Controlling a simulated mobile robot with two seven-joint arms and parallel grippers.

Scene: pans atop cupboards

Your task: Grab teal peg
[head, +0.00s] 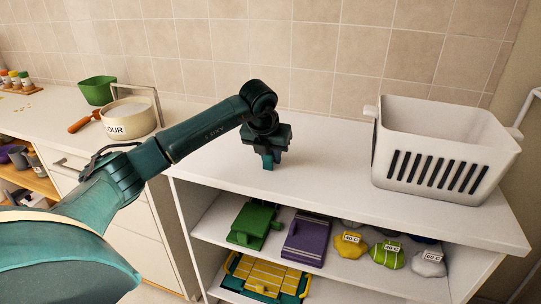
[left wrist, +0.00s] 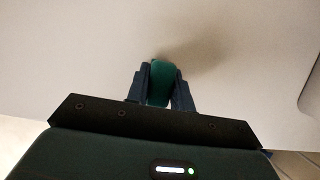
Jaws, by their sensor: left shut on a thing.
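My left gripper (head: 268,163) is over the white cupboard top, left of the white basket, with its fingers pointing down. In the left wrist view, its two dark fingers (left wrist: 160,92) are shut on the teal peg (left wrist: 160,82), which shows as a rounded teal end between them. In the head view the peg is mostly hidden by the fingers, and I cannot tell whether it touches the surface. My right gripper is not in view.
A white slotted basket (head: 440,148) stands on the cupboard top (head: 330,170) at the right. Shelves below hold a green item (head: 255,224), a purple item (head: 306,238) and labelled bags. A flour pot (head: 130,118) and green container (head: 98,90) stand on the left counter.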

